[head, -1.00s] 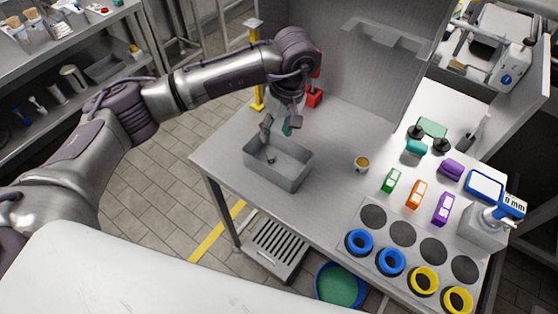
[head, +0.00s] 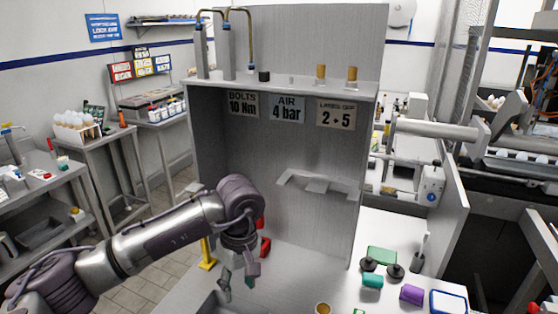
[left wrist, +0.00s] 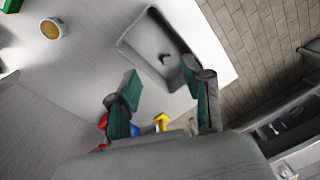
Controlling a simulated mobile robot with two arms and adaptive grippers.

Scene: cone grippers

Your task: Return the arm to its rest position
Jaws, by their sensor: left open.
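My left gripper (head: 238,280) hangs pointing down over the work table in the head view, near the grey bin (head: 203,304), which is mostly cut off by the lower edge. In the left wrist view the two green-padded fingers of my left gripper (left wrist: 160,85) stand apart with nothing between them. The grey bin (left wrist: 138,43) lies beyond the fingertips there, with a small dark thing inside. My left arm (head: 165,235) reaches in from the left, bent at the wrist. My right gripper is not in view.
A yellow post (head: 207,254) and a red object (head: 265,246) stand close behind my gripper. A tall grey back panel (head: 300,165) rises behind the table. A small cup (head: 323,308), a purple block (head: 411,294) and a teal piece (head: 372,281) are to the right.

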